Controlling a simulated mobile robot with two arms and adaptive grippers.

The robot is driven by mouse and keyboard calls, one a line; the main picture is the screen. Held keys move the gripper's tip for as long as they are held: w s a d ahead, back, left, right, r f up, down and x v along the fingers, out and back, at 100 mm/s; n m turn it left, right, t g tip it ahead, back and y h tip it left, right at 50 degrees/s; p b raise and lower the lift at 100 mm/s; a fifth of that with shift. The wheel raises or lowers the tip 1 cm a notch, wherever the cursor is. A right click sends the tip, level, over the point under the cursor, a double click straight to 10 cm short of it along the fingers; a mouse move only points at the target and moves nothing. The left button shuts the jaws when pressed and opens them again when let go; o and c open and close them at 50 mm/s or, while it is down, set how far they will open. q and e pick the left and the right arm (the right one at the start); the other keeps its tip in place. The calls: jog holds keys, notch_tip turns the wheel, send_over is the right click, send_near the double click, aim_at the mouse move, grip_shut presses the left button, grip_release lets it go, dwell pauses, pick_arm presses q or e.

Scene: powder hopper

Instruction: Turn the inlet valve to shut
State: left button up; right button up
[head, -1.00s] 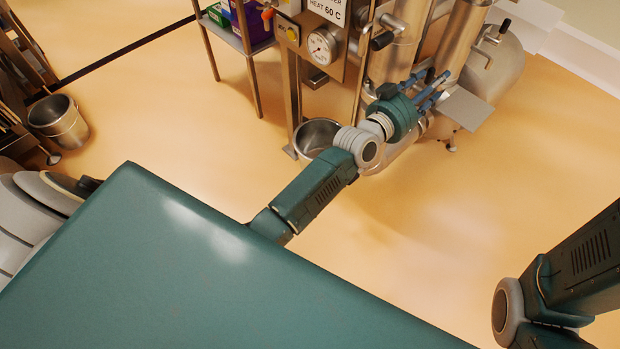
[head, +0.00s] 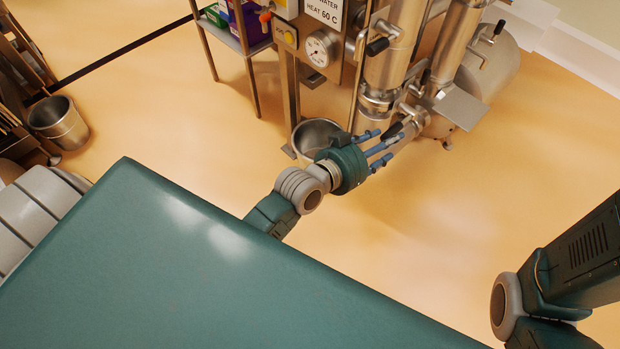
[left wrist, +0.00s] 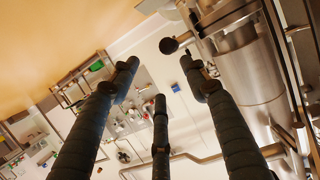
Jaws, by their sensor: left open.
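The steel hopper machine (head: 392,65) stands at the top of the head view. It has black-handled valves: an upper one (head: 377,46), a lower one (head: 393,131) by my fingers, and one at the right (head: 499,27). I cannot tell which is the inlet valve. My left gripper (head: 382,148) is open, its blue fingers pointing at the lower handle; whether they touch it is unclear. In the left wrist view, the spread fingers (left wrist: 160,80) have nothing between them, and a black knob (left wrist: 168,45) shows beyond the tips. My right gripper is out of view.
A pressure gauge (head: 320,48) and a heat sign (head: 325,10) are on the panel. A bucket (head: 58,122) and a shelf rack (head: 240,42) are to the left. Floor to the right is clear.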

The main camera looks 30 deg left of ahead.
pick_arm(q)
jog(key=s+a+f+g+y, duration=0.1)
jog(key=s+a+f+g, duration=0.1)
jog(key=s+f, duration=0.2)
jog(key=s+a+f+n+g+y+p, duration=0.1)
jog(key=s+a+f+g, duration=0.2)
jog(key=s, duration=0.7)
jog(key=s+a+f+g+y+p, duration=0.1)
jog(key=s+a+f+g, duration=0.2)
jog(key=s+f, duration=0.3)
jog(key=shift+s+a+f+y, duration=0.25)
jog(key=shift+s+f+y, duration=0.15)
jog(key=shift+f, duration=0.15)
